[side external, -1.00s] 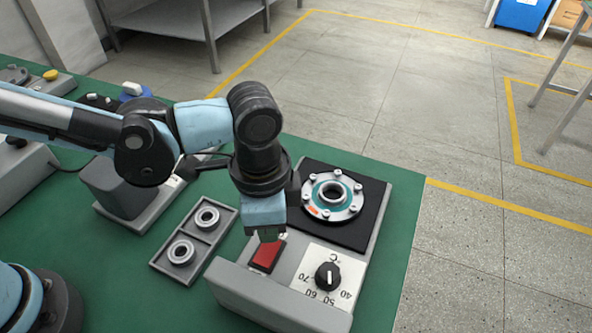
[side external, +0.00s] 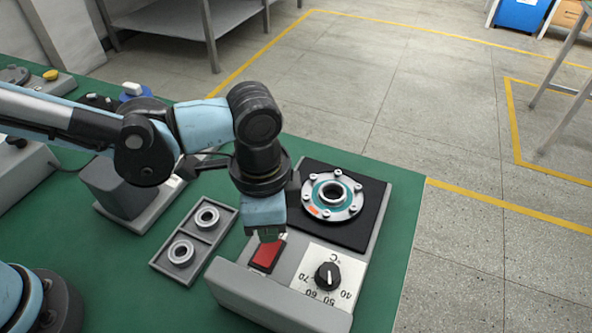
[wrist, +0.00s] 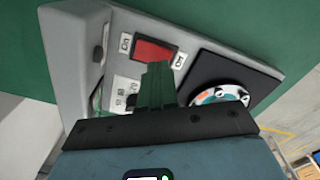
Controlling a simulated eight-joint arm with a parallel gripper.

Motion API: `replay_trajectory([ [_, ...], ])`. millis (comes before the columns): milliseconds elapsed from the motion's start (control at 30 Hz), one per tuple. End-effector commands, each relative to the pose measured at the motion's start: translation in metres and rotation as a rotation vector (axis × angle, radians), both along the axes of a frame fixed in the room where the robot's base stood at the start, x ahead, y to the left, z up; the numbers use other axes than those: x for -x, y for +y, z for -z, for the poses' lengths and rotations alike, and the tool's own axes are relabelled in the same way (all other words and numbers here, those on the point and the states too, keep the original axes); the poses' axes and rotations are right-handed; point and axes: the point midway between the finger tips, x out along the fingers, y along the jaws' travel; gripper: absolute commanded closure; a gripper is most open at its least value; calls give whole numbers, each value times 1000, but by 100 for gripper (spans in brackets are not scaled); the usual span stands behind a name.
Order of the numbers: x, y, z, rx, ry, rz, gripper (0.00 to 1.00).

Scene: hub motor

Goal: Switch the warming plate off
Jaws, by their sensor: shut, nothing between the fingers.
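The warming plate (side external: 238,284) is a grey unit with a black pad, and a flanged metal hub part (side external: 333,197) sits on the pad. Its red rocker switch (side external: 266,257) is on the front panel; it also shows in the wrist view (wrist: 154,50). A black temperature knob (side external: 328,276) with a numbered dial is to the right of the switch. My gripper (side external: 269,238) points down at the far edge of the red switch, its fingers shut and empty. In the wrist view the green-grey fingertips (wrist: 157,68) overlap the switch's edge. I cannot tell whether they touch it.
A grey tray (side external: 213,244) with two bearing rings lies left of the plate. A grey device (side external: 118,190) stands behind the tray. The green table (side external: 384,300) ends just right of the plate.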

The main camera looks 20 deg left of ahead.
Motion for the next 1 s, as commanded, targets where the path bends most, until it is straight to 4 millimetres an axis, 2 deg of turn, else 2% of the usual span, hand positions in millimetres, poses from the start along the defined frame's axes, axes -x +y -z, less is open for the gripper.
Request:
replay_trajectory([
  [1000, 0, 0, 7, 0, 0, 0, 100],
])
